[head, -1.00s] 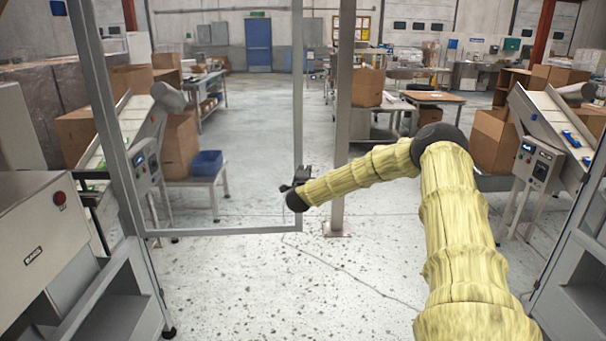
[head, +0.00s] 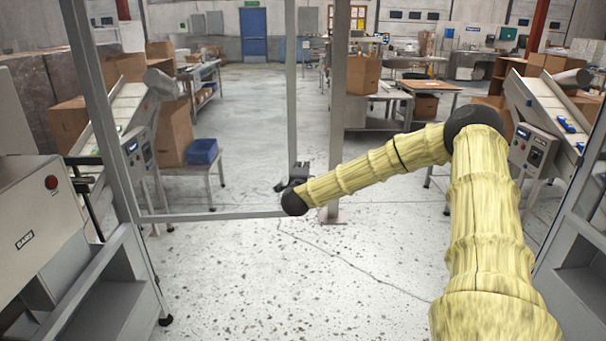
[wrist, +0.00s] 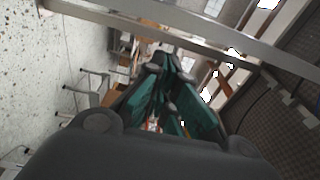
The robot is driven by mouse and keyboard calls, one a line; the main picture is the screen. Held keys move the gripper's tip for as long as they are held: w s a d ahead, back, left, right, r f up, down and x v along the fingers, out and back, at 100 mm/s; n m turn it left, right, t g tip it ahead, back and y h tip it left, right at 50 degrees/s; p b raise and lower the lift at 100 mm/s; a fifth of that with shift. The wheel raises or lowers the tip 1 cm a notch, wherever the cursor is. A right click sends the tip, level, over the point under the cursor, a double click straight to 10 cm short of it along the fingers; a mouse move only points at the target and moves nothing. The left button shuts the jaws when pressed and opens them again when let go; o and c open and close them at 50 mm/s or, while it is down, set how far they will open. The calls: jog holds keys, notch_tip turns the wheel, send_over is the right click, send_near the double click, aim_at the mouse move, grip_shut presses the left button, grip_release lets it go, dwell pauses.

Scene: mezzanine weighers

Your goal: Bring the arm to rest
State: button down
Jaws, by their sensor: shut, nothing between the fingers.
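My arm, in a yellow sleeve, reaches out from the lower right of the head view and bends to the left at a dark elbow. My gripper (head: 300,174) is small and dark at its far end, close to the metal door frame and post. In the wrist view my gripper (wrist: 165,75) shows teal and dark fingers drawn together, with nothing seen between them. A grey metal bar (wrist: 190,30) crosses the wrist view just beyond the fingertips; I cannot tell whether they touch.
A metal post (head: 336,110) stands just right of my gripper, and the frame's lower bar (head: 215,215) runs left of it. Weighing machines stand left (head: 55,225) and right (head: 532,148). A blue bin (head: 203,151) sits on a low stand. The speckled floor ahead is open.

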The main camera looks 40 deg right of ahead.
jog(key=shift+v, duration=0.9)
jog(key=shift+s, duration=0.1)
jog(key=w+a+f+n+t+y, duration=0.15)
jog(key=a+f+n+y, duration=0.25)
jog(key=a+f+n, duration=0.5)
jog(key=s+a+f+n+g+y, duration=0.2)
jog(key=s+a+f+n+y, duration=0.25)
jog(key=a+f, duration=0.65)
jog(key=s+a+f+n+g+y, duration=0.1)
jog(key=s+a+f+n+y, duration=0.2)
jog(key=s+a+f, duration=0.7)
jog(key=s+a+f+n+g+y, duration=0.1)
jog(key=s+a+f+n+g, duration=0.3)
jog(key=a, duration=0.6)
jog(key=s+a+f+n+g, duration=0.2)
jog(key=s+f, duration=0.1)
jog(key=s, duration=0.7)
jog(key=s+a+f+n+g, duration=0.2)
jog(key=s+f, duration=0.1)
jog(key=s, duration=0.8)
jog(key=s+a+f+n+g, duration=0.2)
jog(key=s+f, duration=0.1)
jog(key=s, duration=0.7)
jog(key=shift+s+f+g+y, duration=0.15)
jog(key=shift+s+g+y, duration=0.05)
jog(key=shift+g+y, duration=0.15)
